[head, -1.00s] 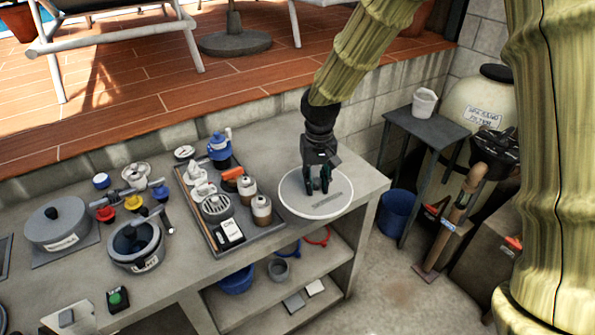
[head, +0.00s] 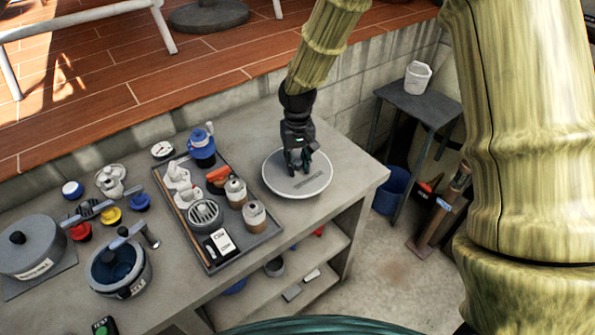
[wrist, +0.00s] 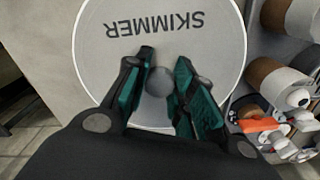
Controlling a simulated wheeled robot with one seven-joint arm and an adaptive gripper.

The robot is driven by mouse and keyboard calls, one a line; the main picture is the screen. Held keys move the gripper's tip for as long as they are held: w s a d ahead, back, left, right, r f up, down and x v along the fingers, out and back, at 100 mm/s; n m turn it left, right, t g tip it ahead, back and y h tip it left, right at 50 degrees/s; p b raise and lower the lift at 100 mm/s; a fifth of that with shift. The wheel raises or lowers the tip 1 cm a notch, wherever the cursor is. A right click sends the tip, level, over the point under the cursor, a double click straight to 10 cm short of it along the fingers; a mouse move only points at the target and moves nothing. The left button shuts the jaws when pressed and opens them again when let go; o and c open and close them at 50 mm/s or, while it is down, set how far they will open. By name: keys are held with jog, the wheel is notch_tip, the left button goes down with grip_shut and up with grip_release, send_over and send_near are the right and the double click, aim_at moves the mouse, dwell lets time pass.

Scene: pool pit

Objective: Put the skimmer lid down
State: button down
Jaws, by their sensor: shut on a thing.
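The skimmer lid (head: 284,187) is a round, light grey disc marked SKIMMER, over the right end of the grey counter in the head view. It also fills the upper middle of the wrist view (wrist: 205,55), with its lettering upside down. My gripper (head: 299,168) points down at the lid's middle. In the wrist view its teal-padded fingers (wrist: 160,92) stand either side of the lid's round grey knob (wrist: 158,82) and are shut on it. The lid looks level and close to the counter; I cannot tell whether it touches.
A dark tray (head: 262,240) with bottles and small parts is just left of the lid. Two lidded pots, one grey (head: 32,245), stand further left. Counter (head: 345,180) is bare right of the lid. A wall (head: 350,125) rises behind.

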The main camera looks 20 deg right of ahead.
aim_at(297, 169)
jog(key=shift+w+f, duration=0.75)
jog(key=shift+f, duration=0.1)
jog(key=shift+s+f+p, duration=0.5)
jog(key=shift+s+f, duration=0.15)
jog(key=shift+f, duration=0.05)
jog(key=shift+w+f, duration=0.25)
jog(key=shift+f, duration=0.35)
jog(key=shift+w+f, duration=0.2)
jog(key=shift+f, duration=0.35)
jog(key=shift+s+r, duration=0.2)
jog(key=shift+s, duration=0.05)
jog(key=c, duration=1.2)
grip_release()
jog(key=shift+f, duration=0.2)
jog(key=shift+c, duration=0.2)
jog(key=shift+r+b, duration=1.25)
jog(key=shift+r, duration=4.95)
jog(key=shift+f, duration=0.1)
